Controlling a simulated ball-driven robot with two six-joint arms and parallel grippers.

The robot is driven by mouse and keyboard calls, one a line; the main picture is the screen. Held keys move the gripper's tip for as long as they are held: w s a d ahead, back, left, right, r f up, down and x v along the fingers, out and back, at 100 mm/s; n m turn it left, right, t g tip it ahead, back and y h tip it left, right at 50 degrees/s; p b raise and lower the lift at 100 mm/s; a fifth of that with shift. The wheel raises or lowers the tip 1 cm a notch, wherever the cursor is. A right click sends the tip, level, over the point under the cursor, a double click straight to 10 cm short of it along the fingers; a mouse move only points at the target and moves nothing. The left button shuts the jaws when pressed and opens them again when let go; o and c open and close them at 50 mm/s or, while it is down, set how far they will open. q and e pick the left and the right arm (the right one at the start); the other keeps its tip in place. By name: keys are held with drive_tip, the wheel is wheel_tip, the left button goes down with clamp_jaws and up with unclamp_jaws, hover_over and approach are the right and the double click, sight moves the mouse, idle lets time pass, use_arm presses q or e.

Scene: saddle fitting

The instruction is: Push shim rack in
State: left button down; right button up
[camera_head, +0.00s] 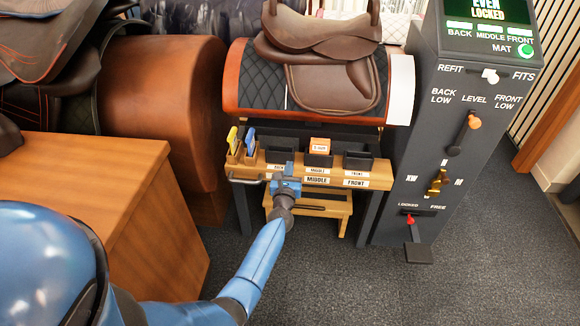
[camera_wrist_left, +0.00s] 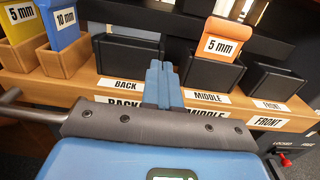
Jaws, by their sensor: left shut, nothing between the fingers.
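The shim rack (camera_head: 345,175) is a wooden shelf under the saddle stand, with BACK, MIDDLE and FRONT labels on its front; it also shows in the left wrist view (camera_wrist_left: 70,88). A handle (camera_head: 245,180) sits at its left end. An orange 5 mm shim (camera_head: 320,145) stands in the middle black bin. A yellow 5 mm shim (camera_wrist_left: 18,20) and a blue 10 mm shim (camera_wrist_left: 62,20) stand in wooden slots at the left. My left gripper (camera_head: 289,184) is shut and empty at the rack's front, by the BACK label. I cannot tell whether it touches. My right gripper is out of view.
A brown saddle (camera_head: 320,85) rests on the stand above the rack. A grey control post (camera_head: 465,130) with levers stands close at the right. A wooden cabinet (camera_head: 110,190) stands at the left. Carpet (camera_head: 330,280) in front is clear.

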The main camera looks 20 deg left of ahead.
use_arm(q)
drive_tip(key=p+v, duration=0.2)
drive_tip(key=v, duration=0.7)
drive_tip(key=shift+s, duration=0.2)
drive_tip(key=s+d+r+m+t+h, duration=0.25)
drive_tip(key=s+r+m, duration=0.45)
drive_tip(key=m, duration=1.3)
drive_tip(key=s+d+r+m+g+h, duration=0.1)
drive_tip(key=s+m, duration=0.9)
drive_tip(key=s, duration=0.3)
drive_tip(key=s+d+r+m+g+h, duration=0.1)
drive_tip(key=s+r+m+h, duration=0.1)
drive_tip(key=s+m, duration=0.95)
wheel_tip(320, 180, up, 22)
drive_tip(key=s+n+p, duration=0.2)
drive_tip(key=p, duration=2)
drive_tip(key=shift+s+d+f, duration=0.15)
drive_tip(key=shift+s, duration=0.2)
drive_tip(key=shift+y, duration=0.25)
